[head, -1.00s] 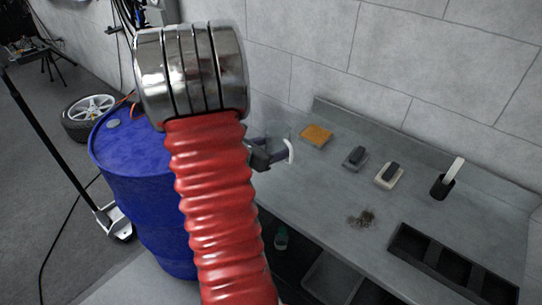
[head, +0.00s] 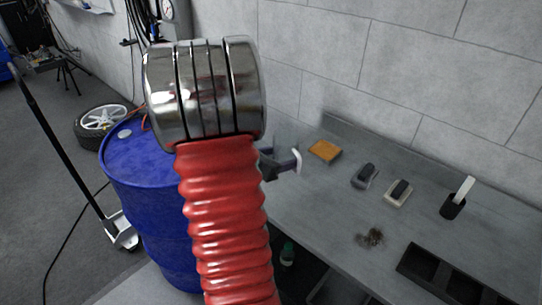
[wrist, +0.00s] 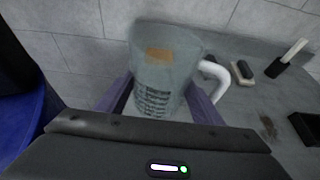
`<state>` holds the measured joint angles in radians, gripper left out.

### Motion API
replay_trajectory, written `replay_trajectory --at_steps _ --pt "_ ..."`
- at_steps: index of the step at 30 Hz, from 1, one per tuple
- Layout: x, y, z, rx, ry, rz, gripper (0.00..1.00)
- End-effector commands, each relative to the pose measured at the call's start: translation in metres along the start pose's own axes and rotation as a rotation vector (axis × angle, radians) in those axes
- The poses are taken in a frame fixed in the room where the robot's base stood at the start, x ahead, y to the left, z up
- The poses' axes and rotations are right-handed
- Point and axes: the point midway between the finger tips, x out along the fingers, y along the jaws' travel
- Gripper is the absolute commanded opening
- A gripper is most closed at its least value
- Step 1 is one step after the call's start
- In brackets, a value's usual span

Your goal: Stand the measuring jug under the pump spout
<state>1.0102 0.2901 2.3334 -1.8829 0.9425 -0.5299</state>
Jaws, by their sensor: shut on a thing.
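The measuring jug (wrist: 165,62) is clear grey with printed marks and a white handle on its right side. In the wrist view it stands between the purple fingers of my gripper (wrist: 162,98), which is shut on it. In the head view my gripper (head: 281,165) is mostly hidden behind my red arm. The jug's white handle (head: 297,161) shows just right of it, over the back left of the bench. The jug's body is hard to make out there. I cannot make out the pump spout in either view.
A blue drum (head: 150,170) stands left of the grey bench (head: 320,215). On the bench are an orange sponge (head: 324,151), two brushes (head: 365,174) (head: 398,192), a black cup (head: 453,205), a dark smudge (head: 370,238) and a black divided tray (head: 440,275). A block wall rises behind.

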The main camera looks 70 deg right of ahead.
Motion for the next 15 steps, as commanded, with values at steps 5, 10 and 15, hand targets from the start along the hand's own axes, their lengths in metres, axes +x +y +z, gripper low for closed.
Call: replay_trajectory --at_steps 5,10,15 --pt "-0.021 0.030 -0.008 -0.031 -0.003 0.079 0.37" --pt "-0.061 0.077 -0.022 -0.084 -0.009 0.215 0.37" --pt "-0.112 0.123 -0.042 -0.143 -0.013 0.367 0.37"
